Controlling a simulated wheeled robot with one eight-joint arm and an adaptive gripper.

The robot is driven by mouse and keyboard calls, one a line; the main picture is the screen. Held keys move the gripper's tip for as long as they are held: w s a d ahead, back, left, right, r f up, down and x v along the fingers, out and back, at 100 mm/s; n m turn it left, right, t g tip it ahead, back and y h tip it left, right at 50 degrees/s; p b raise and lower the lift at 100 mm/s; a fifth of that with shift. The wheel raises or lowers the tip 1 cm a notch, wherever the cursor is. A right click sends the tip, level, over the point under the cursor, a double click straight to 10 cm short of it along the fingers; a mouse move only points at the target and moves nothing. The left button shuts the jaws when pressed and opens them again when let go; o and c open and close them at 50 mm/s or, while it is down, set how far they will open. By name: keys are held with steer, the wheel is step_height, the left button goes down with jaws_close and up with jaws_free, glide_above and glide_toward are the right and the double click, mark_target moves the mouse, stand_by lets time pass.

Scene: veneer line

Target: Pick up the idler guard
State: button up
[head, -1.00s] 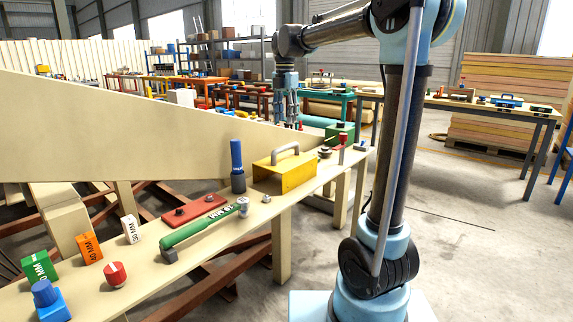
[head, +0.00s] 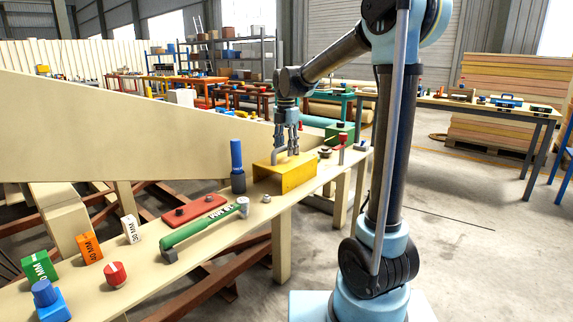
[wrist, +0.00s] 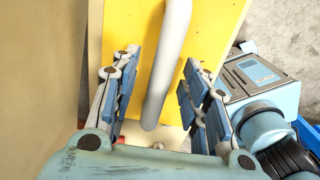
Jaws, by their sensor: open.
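The idler guard (head: 288,178) is a yellow box-like cover with a grey bar handle on top. It sits on the long cream bench in the head view. My gripper (head: 286,148) is right above it, fingers pointing down around the handle. In the wrist view the yellow guard (wrist: 212,27) lies below. Its grey handle (wrist: 165,65) runs between my open fingers (wrist: 157,98), with a gap on both sides. My fingers hide part of the handle in the head view.
A blue-and-black upright cylinder (head: 237,165) stands just left of the guard. A green wrench-like tool (head: 200,226) and a red plate (head: 194,209) lie nearer. A green box (head: 340,132) and a red-topped post (head: 341,148) stand beyond. A tall cream panel (head: 120,125) runs along the left.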

steer(key=shift+f, duration=0.3)
steer(key=shift+c, duration=0.3)
jaws_close()
steer(key=shift+r, duration=0.1)
